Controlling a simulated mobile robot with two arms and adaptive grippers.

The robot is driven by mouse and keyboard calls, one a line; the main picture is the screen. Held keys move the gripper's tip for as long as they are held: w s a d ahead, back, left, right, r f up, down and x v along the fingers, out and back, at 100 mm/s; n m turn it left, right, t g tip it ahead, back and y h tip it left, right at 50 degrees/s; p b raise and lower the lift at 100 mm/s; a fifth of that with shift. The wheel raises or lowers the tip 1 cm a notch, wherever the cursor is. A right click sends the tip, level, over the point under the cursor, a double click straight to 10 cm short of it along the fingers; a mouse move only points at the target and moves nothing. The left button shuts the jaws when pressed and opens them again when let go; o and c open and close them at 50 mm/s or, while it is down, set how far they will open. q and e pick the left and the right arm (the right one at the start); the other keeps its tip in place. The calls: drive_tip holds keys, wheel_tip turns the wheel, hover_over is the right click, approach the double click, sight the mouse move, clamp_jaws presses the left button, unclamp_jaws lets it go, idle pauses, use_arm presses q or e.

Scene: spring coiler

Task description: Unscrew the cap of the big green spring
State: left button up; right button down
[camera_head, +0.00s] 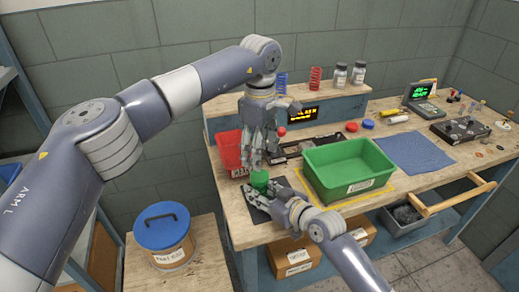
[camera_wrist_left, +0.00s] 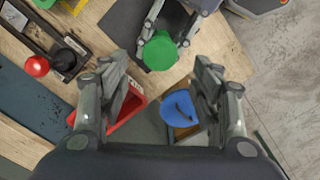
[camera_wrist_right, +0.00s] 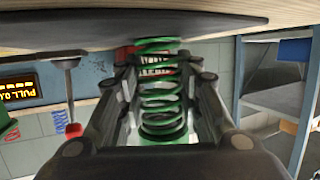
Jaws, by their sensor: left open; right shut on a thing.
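The big green spring (camera_wrist_right: 158,85) stands with one end at the dark mat (camera_wrist_right: 225,25) in the right wrist view, which looks upside down. Its green cap (camera_wrist_left: 160,50) faces the left wrist camera and also shows in the head view (camera_head: 259,178). My right gripper (camera_head: 264,190) is shut on the spring's coils below the cap; its fingers flank the coils in the right wrist view. My left gripper (camera_head: 258,160) is open and empty, pointing down above the cap. In the left wrist view the cap lies beyond and between its fingers, apparently apart from them.
A green bin (camera_head: 345,182) stands close to the right and a red bin (camera_head: 229,150) close to the left. Red and blue springs (camera_head: 315,79) and bottles (camera_head: 340,76) sit on the back shelf. A blue-lidded bucket (camera_head: 162,226) stands left of the bench. A blue cloth (camera_head: 418,153) lies right.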

sight(260, 175)
use_arm(q)
drive_tip(key=m, duration=1.3)
drive_tip(key=shift+f, duration=4)
